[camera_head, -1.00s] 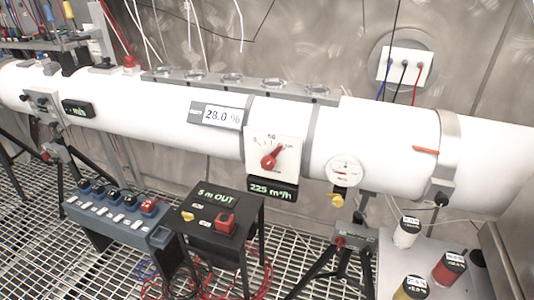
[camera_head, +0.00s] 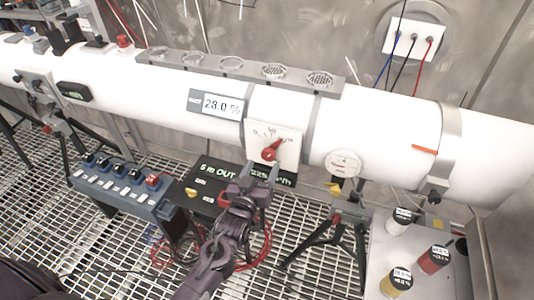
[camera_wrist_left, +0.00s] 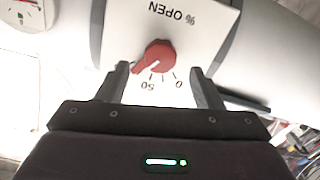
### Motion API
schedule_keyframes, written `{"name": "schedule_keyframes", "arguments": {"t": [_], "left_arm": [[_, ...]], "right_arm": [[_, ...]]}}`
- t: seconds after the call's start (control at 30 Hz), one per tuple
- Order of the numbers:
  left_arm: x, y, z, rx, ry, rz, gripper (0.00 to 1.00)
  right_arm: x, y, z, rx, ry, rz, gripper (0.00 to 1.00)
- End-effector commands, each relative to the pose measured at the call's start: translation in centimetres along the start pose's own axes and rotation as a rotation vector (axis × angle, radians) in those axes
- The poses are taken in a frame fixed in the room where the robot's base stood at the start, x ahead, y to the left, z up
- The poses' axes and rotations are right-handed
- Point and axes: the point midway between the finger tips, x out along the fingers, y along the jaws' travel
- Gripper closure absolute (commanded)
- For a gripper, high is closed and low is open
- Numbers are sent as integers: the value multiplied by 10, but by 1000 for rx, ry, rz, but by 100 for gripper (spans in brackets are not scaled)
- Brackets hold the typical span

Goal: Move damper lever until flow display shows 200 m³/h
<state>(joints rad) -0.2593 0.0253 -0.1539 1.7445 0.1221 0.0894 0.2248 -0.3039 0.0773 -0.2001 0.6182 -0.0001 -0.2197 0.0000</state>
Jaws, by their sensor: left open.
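The red damper lever (camera_head: 270,151) sits on a white scale plate (camera_head: 287,149) on the white duct. In the left wrist view the lever (camera_wrist_left: 158,55) has its pointer toward the lower left, past the 50 mark. My left gripper (camera_head: 261,169) is open just below and in front of the lever. In the left wrist view the open fingers (camera_wrist_left: 160,67) stand on either side of the lever's lower part, with nothing clamped. My right gripper is not in view.
A display reading 28.0 % (camera_head: 222,105) is on the duct to the left. A round gauge (camera_head: 343,163) is to the right. A black "5 m OUT" box (camera_head: 200,180) and a blue switch box (camera_head: 125,188) stand below. Colored cans stand at the lower right.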

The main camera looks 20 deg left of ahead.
Motion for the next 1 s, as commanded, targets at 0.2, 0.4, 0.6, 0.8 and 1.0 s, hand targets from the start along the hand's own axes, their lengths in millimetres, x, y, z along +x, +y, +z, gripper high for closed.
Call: {"name": "schedule_keyframes", "arguments": {"t": [0.2,0.4,0.6,0.8,1.0], "left_arm": [[34,1,-2,0,1,0,40],[47,0,0,1,-1,0,40],[48,0,1,1,-1,0,40],[48,0,1,1,-2,0,58],[48,0,1,1,-2,0,84]], "right_arm": [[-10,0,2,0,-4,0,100],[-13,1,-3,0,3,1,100],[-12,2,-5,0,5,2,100],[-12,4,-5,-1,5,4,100],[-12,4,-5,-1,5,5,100]]}}
